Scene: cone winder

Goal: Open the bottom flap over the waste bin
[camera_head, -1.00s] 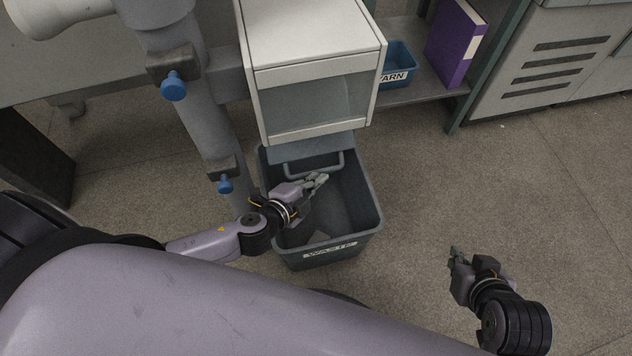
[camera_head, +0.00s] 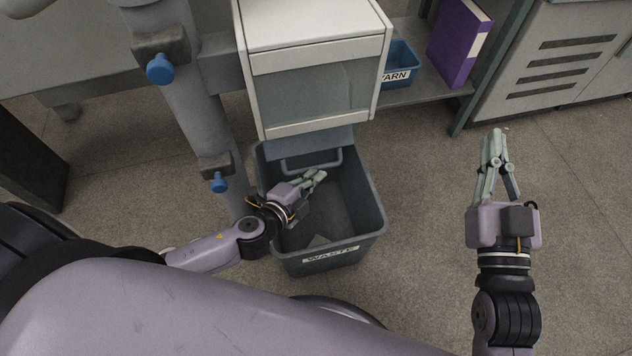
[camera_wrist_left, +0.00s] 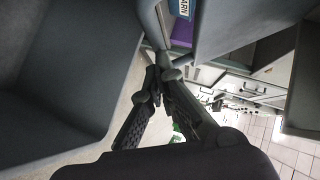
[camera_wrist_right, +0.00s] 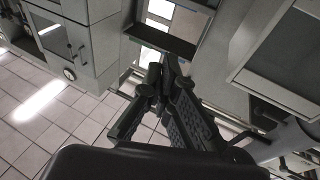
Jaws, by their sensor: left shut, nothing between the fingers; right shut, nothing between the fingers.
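A white box (camera_head: 310,58) with a clear front window stands over the open grey waste bin (camera_head: 374,208), labelled WASTE. At the box's underside, a grey flap (camera_head: 322,146) shows with a U-shaped bar handle (camera_head: 311,168) just above the bin's mouth. My left gripper (camera_head: 318,177) is shut and empty over the bin's opening, its fingertips close to the handle; I cannot tell whether they touch. In the left wrist view its fingers (camera_wrist_left: 155,78) are together between dark grey surfaces. My right gripper (camera_head: 495,136) is shut and empty over the floor, well right of the bin.
A grey post (camera_head: 190,110) with blue knobs (camera_head: 160,68) stands left of the box. A low shelf at right holds a blue YARN bin (camera_head: 398,66) and a purple binder (camera_head: 455,42). A grey cabinet (camera_head: 550,60) is farther right. Floor right of the bin is clear.

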